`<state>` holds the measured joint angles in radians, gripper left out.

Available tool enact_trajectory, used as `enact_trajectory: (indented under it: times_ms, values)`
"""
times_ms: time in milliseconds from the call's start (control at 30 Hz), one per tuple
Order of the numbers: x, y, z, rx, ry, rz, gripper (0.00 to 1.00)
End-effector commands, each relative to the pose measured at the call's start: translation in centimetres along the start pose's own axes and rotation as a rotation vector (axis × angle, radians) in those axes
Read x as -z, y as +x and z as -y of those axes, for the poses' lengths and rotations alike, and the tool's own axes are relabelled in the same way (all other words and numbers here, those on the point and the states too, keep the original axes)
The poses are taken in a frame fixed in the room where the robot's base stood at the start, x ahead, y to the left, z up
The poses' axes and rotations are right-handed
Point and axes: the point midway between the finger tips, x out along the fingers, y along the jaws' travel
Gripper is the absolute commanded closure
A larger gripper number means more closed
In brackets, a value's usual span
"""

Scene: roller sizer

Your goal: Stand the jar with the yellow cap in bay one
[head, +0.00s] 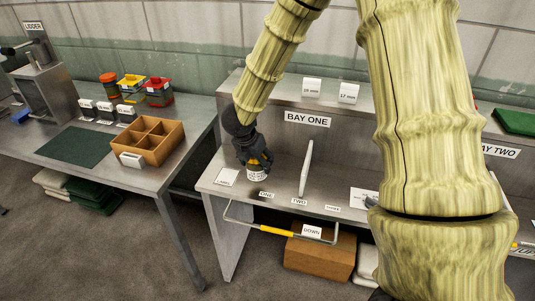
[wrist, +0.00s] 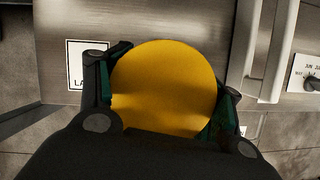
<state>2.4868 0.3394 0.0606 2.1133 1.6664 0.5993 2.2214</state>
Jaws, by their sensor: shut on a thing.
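The jar's yellow cap (wrist: 163,88) fills the middle of the wrist view, seen from above between the two fingers of my gripper (wrist: 165,100). In the head view my gripper (head: 254,157) points down at the left part of the bay one counter, left of an upright divider. It is shut on the jar (head: 257,173), whose pale labelled lower body shows below the fingers. The jar looks upright, close above or on the counter; I cannot tell whether it touches. The BAY ONE sign (head: 307,119) is on the panel behind.
The white divider (head: 306,168) stands just right of the jar. Labels ONE (head: 266,195), TWO (head: 299,202) and THREE (head: 332,208) line the front edge. A rail with a yellow grip (head: 277,231) hangs in front. A wooden compartment box (head: 154,142) sits on the left table.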

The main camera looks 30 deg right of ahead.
Motion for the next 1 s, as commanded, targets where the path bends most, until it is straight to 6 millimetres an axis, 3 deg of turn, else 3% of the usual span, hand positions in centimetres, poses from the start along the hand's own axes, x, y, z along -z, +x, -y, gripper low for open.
enact_trajectory:
  times_ms: [100,333,633,1000]
  values:
    - [-2.4,0.9,-0.1,0.001,0.004,0.0,0.7]
    - [-5.4,2.6,-0.5,-0.001,0.003,0.0,0.7]
    - [-6.8,3.4,-0.6,0.0,0.003,0.0,0.7]
    - [-5.5,6.6,-0.6,0.0,0.0,0.001,0.7]
